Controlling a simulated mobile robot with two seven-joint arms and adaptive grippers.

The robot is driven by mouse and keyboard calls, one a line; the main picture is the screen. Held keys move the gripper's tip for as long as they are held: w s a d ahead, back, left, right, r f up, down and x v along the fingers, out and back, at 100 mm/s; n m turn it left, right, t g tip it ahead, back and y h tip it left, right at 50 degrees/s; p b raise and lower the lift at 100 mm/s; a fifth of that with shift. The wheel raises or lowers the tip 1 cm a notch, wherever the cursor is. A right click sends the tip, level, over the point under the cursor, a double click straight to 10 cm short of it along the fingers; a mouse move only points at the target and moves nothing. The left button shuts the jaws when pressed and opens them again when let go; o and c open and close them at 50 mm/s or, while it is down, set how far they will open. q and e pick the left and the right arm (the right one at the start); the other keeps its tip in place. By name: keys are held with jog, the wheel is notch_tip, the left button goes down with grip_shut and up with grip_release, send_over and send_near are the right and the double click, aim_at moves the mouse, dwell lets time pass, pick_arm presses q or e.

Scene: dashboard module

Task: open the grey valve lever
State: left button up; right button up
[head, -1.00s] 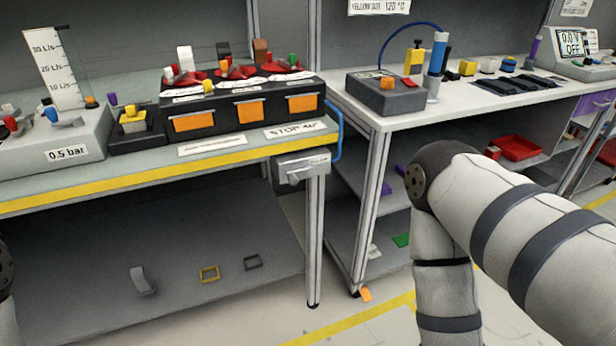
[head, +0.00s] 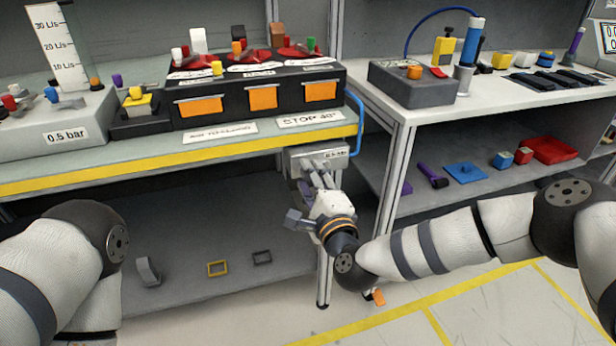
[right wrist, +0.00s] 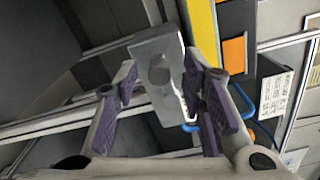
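The grey valve box (head: 322,157) is mounted under the right front corner of the left bench, below its yellow stripe. My right gripper (head: 313,180) reaches up to the front of this box and covers most of the lever in the head view. In the right wrist view, the grey valve lever (right wrist: 165,85) with a round boss lies between the purple-padded fingers of the right gripper (right wrist: 168,102). The fingers stand apart on either side of it. Contact with the pads cannot be made out. My left gripper is out of view; only left arm links show.
A blue hose (head: 360,125) runs beside the valve box, close to the right gripper. A bench leg (head: 324,270) stands below. The right bench (head: 400,112) begins just right of a narrow gap. A lower shelf (head: 200,250) holds a few small parts.

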jog(key=shift+x, duration=0.8)
jog(key=shift+c, duration=0.4)
grip_shut()
